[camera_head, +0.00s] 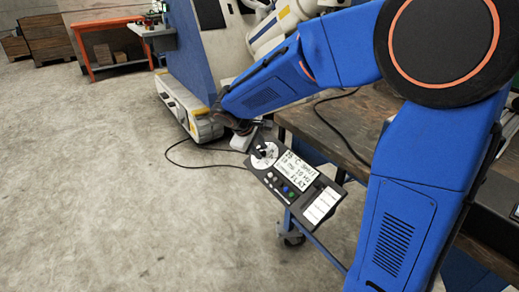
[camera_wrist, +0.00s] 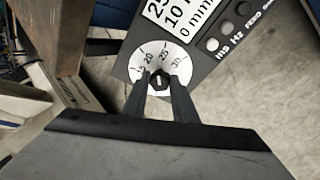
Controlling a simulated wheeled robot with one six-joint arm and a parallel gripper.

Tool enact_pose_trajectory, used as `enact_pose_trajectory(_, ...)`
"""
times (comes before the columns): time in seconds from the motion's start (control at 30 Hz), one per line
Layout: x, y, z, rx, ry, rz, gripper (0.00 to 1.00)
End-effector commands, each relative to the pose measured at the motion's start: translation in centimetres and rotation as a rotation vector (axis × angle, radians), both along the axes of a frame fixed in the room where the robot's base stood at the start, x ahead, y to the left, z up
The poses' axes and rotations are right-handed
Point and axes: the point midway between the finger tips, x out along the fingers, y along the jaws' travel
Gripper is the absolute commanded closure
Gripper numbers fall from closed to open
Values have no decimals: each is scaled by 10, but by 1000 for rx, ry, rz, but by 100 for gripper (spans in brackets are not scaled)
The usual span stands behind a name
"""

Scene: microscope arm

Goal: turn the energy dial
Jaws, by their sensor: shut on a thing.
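The energy dial is a black knob (camera_wrist: 159,80) on a round white scale (camera_wrist: 160,58) with numbers such as 20, 25 and 30. It is on a dark control panel (camera_head: 303,190) with a display, which the head view shows tilted beside the table. The white scale also shows in the head view (camera_head: 265,155). My gripper (camera_wrist: 160,88) is shut on the knob, with one dark finger on each side of it. In the head view the fingers are small and partly hidden by my wrist.
A wooden table (camera_head: 345,125) stands right behind the panel, with a black cable on it. A blue and white machine (camera_head: 205,50) stands at the back. The grey floor (camera_head: 130,200) at left is clear.

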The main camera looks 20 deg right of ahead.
Motion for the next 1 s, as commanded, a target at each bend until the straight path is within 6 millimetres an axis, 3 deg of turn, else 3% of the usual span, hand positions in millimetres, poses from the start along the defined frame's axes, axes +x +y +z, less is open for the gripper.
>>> enact_pose_trajectory(0.43,-1,1,-1,41,-128,-192,97)
enact_pose_trajectory(1.0,-1,1,-1,48,-147,-223,97)
